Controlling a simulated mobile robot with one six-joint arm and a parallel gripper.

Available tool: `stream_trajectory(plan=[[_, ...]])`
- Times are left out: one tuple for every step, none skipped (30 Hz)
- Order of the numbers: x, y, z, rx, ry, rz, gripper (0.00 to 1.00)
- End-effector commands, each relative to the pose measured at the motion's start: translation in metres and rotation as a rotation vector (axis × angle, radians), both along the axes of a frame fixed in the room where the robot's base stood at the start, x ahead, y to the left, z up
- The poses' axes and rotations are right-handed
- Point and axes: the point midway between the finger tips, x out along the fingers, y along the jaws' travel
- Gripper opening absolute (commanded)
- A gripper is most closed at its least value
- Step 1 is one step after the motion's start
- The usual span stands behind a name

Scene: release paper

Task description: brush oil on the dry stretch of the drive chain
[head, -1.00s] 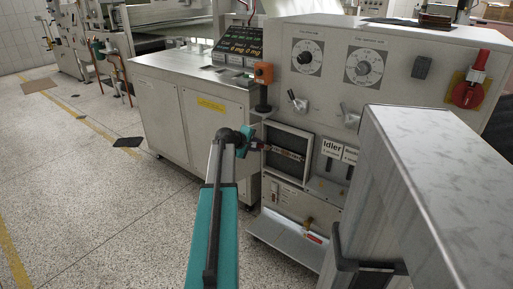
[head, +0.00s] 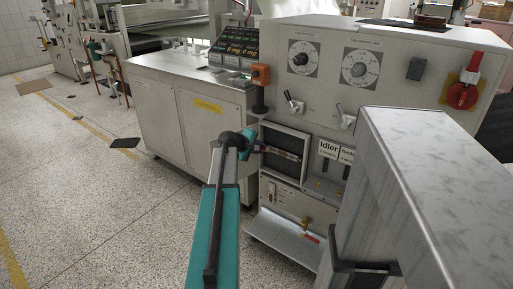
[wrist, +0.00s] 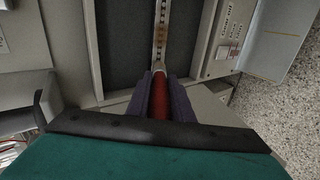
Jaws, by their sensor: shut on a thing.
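In the wrist view my gripper (wrist: 158,88) is shut on a red-handled brush (wrist: 158,98), held between two purple fingers. The brush's pale tip (wrist: 158,68) points at the drive chain (wrist: 160,30), which runs up the picture inside a dark recess. A brownish stretch shows on the chain above the tip; I cannot tell whether the tip touches the chain. In the head view the chain (head: 287,154) lies across a framed opening in the machine's front, and my gripper (head: 264,149) is at that opening's left side, mostly hidden by my arm.
The opening's frame (head: 309,160) stands close around the chain. Two dials, levers and a red switch (head: 462,95) are on the panel above. An orange-topped post (head: 261,75) stands just above my gripper. A tray-like ledge (head: 285,240) sticks out below.

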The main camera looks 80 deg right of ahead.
Motion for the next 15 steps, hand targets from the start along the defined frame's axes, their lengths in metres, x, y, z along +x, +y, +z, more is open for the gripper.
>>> stream_trajectory(plan=[[-0.0034, 0.0027, 0.0009, 0.000, 0.000, -0.001, 0.00], [-0.0048, 0.0036, 0.0007, 0.000, 0.000, -0.001, 0.00], [-0.0065, 0.0044, 0.0007, 0.000, 0.000, -0.001, 0.00], [-0.0074, 0.0050, 0.0005, 0.000, 0.000, -0.001, 0.00], [-0.0082, 0.0053, 0.0004, 0.000, 0.000, -0.001, 0.00], [-0.0087, 0.0055, 0.0004, 0.000, -0.001, -0.001, 0.00], [-0.0090, 0.0057, 0.0002, 0.000, 0.000, 0.000, 0.00], [-0.0092, 0.0056, 0.0001, 0.000, 0.000, 0.000, 0.00], [-0.0091, 0.0055, 0.0000, 0.000, 0.000, 0.000, 0.00], [-0.0090, 0.0054, 0.0000, 0.000, 0.000, 0.000, 0.00], [-0.0089, 0.0053, -0.0001, 0.000, -0.001, -0.001, 0.00], [-0.0089, 0.0053, -0.0001, 0.000, -0.001, -0.001, 0.00], [-0.0089, 0.0053, -0.0001, 0.000, -0.001, -0.001, 0.00], [-0.0089, 0.0052, 0.0000, 0.000, -0.001, -0.001, 0.00], [-0.0088, 0.0053, 0.0000, 0.000, -0.001, -0.001, 0.00]])
